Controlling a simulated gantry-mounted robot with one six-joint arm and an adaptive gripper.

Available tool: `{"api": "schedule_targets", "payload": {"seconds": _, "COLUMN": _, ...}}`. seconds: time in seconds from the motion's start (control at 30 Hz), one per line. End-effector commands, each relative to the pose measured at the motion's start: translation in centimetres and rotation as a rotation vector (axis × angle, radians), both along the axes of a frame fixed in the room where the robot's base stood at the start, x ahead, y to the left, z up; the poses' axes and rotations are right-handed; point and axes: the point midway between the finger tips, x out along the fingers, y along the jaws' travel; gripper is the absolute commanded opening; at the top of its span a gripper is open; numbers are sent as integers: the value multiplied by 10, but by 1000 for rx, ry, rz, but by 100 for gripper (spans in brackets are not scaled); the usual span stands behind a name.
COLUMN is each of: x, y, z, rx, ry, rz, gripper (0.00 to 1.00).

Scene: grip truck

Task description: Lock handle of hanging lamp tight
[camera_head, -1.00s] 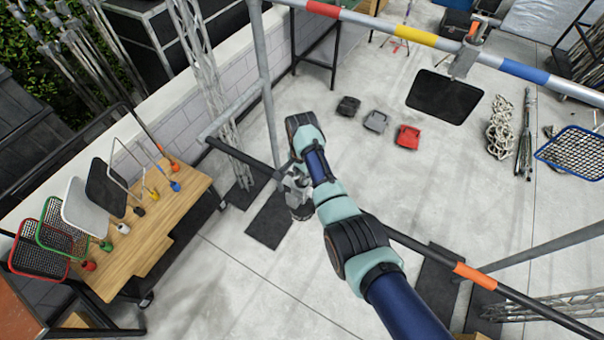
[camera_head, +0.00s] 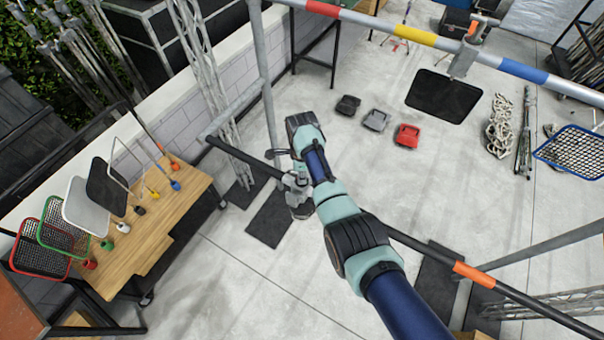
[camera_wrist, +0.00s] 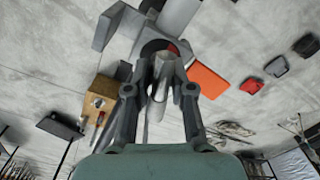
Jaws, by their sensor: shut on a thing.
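The hanging lamp (camera_head: 300,208) hangs at the dark crossbar, just left of my arm in the head view. Its grey clamp sits at the bar, partly covered by my wrist. In the wrist view my gripper (camera_wrist: 160,80) has its two grey fingers closed in around a silver metal handle (camera_wrist: 159,97). A dark ring and grey lamp parts show just beyond the fingers, with an orange piece (camera_wrist: 208,80) to their right. In the head view my gripper is small and partly hidden, and the handle cannot be made out there. How tight the handle sits cannot be told.
A dark crossbar (camera_head: 410,243) with an orange band runs under my arm. A striped bar (camera_head: 415,42) above carries another clamp (camera_head: 463,62). A wooden table (camera_head: 150,235) with coloured frames stands left. The floor at lower middle is clear.

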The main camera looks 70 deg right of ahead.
Motion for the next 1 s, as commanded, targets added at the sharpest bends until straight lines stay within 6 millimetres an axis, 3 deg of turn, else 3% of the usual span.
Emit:
{"api": "schedule_targets", "payload": {"seconds": 0.3, "x": 0, "y": 0, "z": 2, "rx": 1, "ry": 0, "rz": -89, "gripper": 0}}
{"api": "schedule_targets", "payload": {"seconds": 1.0, "x": 0, "y": 0, "z": 2, "rx": 1, "ry": 0, "rz": -121, "gripper": 0}}
